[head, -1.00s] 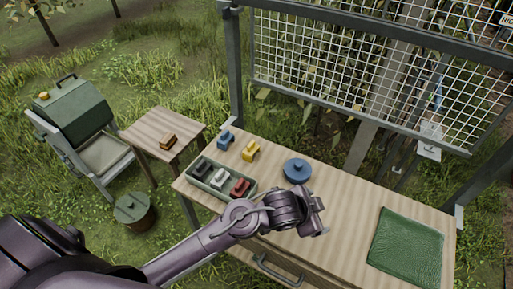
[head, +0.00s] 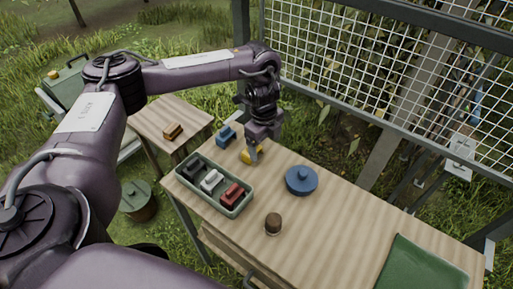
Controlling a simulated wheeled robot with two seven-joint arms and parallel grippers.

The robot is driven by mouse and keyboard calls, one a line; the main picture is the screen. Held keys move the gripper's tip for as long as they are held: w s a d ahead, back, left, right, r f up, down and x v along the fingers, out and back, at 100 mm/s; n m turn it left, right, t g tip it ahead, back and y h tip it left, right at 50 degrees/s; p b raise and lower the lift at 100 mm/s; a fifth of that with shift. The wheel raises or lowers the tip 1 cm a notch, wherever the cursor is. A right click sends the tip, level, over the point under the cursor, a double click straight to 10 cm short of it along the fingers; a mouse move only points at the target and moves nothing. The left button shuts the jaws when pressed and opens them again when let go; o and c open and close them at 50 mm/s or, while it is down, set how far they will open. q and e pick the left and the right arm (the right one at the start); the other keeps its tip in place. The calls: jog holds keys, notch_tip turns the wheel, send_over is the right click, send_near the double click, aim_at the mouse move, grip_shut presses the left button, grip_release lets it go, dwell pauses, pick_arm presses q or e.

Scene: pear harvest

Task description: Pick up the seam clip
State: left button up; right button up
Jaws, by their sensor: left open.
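My left gripper (head: 254,152) points down at the yellow clip-shaped piece (head: 245,157) on the workbench. Its jaws are open, and they partly hide the yellow piece; I cannot tell whether they touch it. A blue piece of like shape (head: 226,136) lies just to the left. Black (head: 192,167), white (head: 211,181) and red (head: 232,194) pieces sit in a row in a green tray. An orange-brown piece (head: 172,131) lies on the small side table. No label shows which one is the seam clip. My right gripper is not in view.
The green tray (head: 181,184) stands at the bench's left edge. A blue lidded pot (head: 301,180) and a small brown-topped jar (head: 273,224) stand to the right. A green mat (head: 425,268) covers the right end. Wire mesh (head: 350,70) rises behind the bench.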

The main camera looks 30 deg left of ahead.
pick_arm(q)
jog(key=shift+n+g, duration=0.3)
jog(key=shift+n, duration=0.2)
jog(key=a, duration=0.1)
jog(key=a+r, duration=0.1)
jog(key=a, duration=0.2)
jog(key=shift+w+a+r+b, duration=0.15)
jog(key=shift+w+b, duration=0.15)
jog(key=shift+w, duration=0.05)
jog(key=shift+a+f, duration=0.2)
jog(key=shift+f, duration=0.05)
jog(key=f, duration=0.1)
jog(key=f+b, duration=0.1)
jog(key=shift+s+f, duration=0.25)
jog(key=shift+f, duration=0.05)
notch_tip(320, 180, down, 3)
jog(key=shift+f+p, duration=0.15)
jog(key=shift+p, duration=0.3)
jog(key=shift+f, duration=0.5)
jog(key=c, duration=1)
jog(key=shift+c, duration=0.2)
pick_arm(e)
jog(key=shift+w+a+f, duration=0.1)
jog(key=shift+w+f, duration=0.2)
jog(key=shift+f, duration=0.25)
pick_arm(q)
jog(key=shift+r, duration=0.1)
